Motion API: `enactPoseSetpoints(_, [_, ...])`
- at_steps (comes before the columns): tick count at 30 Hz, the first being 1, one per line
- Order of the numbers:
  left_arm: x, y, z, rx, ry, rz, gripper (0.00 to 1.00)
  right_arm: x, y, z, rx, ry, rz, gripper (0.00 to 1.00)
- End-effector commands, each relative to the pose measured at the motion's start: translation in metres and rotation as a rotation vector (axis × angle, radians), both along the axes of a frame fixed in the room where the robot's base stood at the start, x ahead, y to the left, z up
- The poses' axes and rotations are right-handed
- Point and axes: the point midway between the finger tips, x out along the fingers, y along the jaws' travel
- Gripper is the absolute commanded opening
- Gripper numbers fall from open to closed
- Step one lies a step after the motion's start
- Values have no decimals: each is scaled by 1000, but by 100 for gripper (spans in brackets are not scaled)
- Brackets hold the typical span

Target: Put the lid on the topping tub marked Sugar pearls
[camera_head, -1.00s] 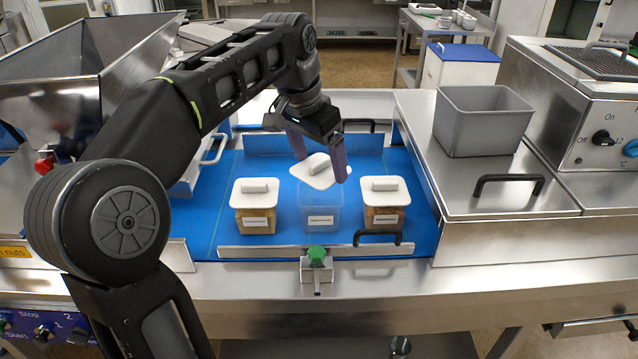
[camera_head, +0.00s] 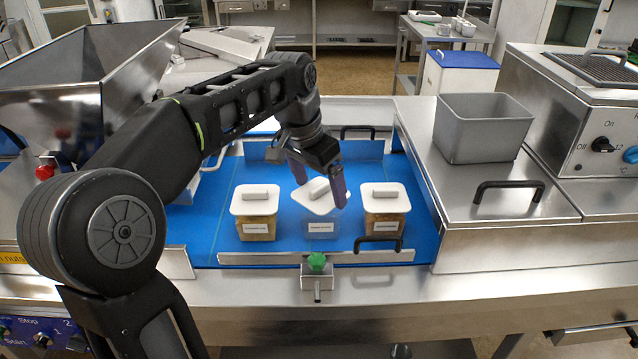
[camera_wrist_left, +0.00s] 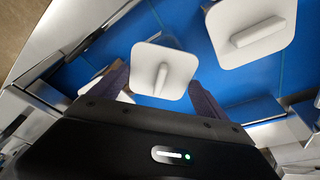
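Three square tubs stand in a row on the blue surface. The left tub (camera_head: 257,228) and right tub (camera_head: 383,222) hold tan contents and have white lids on. The middle tub (camera_head: 321,228) looks clear and bluish; the labels are too small to read. My left gripper (camera_head: 319,187) is over the middle tub, its fingers on opposite sides of a white lid (camera_head: 312,203) with a bar handle. This lid is turned relative to the tub, low at its rim; I cannot tell if they touch. The lid also shows between the fingers in the left wrist view (camera_wrist_left: 177,72).
A metal rail (camera_head: 270,258) with a green knob (camera_head: 317,261) runs in front of the tubs. Black handles stand behind (camera_head: 357,130) and in front (camera_head: 378,244). A grey bin (camera_head: 482,128) stands on the right counter. A steel hopper is at left.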

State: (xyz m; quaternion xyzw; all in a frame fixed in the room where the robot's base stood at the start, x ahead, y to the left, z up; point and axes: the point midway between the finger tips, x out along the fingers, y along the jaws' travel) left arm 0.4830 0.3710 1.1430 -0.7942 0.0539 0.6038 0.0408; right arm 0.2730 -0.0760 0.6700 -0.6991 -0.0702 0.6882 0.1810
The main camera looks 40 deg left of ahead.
Motion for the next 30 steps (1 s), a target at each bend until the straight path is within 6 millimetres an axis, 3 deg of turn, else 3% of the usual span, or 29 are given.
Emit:
enactPoseSetpoints(5, [0, 0, 0, 0, 0, 0, 100, 0, 0, 0, 0, 0, 0, 0])
enactPoseSetpoints(17, [-1, 0, 9, 1, -2, 0, 100, 0, 0, 2, 0, 0, 0, 0])
enactPoseSetpoints(26, [-15, 2, 62, 1, -5, 1, 100, 0, 0, 4, -1, 0, 0, 0])
enactPoseSetpoints(30, [-22, 3, 94, 1, -1, 0, 100, -3, -2, 33, -7, 9, -2, 0])
